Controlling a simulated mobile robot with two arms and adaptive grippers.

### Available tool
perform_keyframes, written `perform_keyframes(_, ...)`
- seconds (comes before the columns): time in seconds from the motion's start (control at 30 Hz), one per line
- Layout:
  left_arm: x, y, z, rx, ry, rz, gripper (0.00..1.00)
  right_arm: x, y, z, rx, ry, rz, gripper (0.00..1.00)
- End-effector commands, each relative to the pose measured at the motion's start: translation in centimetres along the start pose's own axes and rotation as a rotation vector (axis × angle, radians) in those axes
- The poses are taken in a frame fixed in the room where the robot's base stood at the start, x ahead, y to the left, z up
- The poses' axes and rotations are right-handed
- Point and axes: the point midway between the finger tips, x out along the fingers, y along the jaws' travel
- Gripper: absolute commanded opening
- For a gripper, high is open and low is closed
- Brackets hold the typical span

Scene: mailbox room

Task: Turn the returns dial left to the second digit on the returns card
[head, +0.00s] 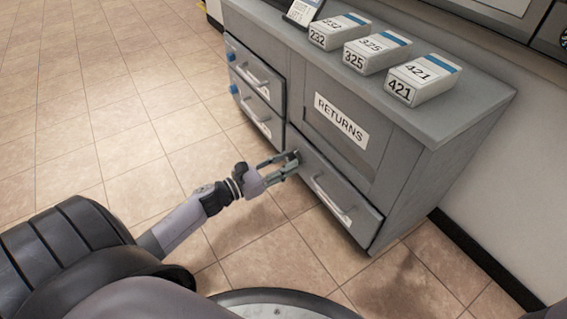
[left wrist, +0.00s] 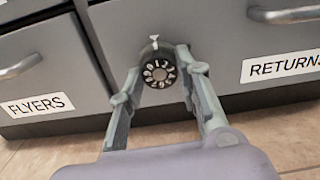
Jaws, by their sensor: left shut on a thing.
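My left gripper (left wrist: 160,78) is shut on the dial, with one finger on each side. In the head view my left gripper (head: 287,163) reaches the cabinet from the left, and its fingers mostly hide the dial. A white card (head: 302,11) stands on the cabinet top, cut by the frame edge; its text is unreadable. My right gripper is not in view.
The cabinet (head: 440,155) carries white boxes marked 232 (head: 338,32), 325 (head: 376,54) and 421 (head: 424,80). A returns label (head: 341,119) is on its front panel. The returns drawer handle (head: 332,200) protrudes right of my gripper. Open tiled floor (head: 110,110) lies left.

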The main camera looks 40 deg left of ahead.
Motion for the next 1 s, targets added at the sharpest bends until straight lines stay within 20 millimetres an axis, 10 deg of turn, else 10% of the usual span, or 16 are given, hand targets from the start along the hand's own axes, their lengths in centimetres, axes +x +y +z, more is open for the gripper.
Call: perform_keyframes(1.0,0.0,-0.1,0.3,-0.455,0.002,0.002,0.03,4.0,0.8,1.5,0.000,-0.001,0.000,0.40)
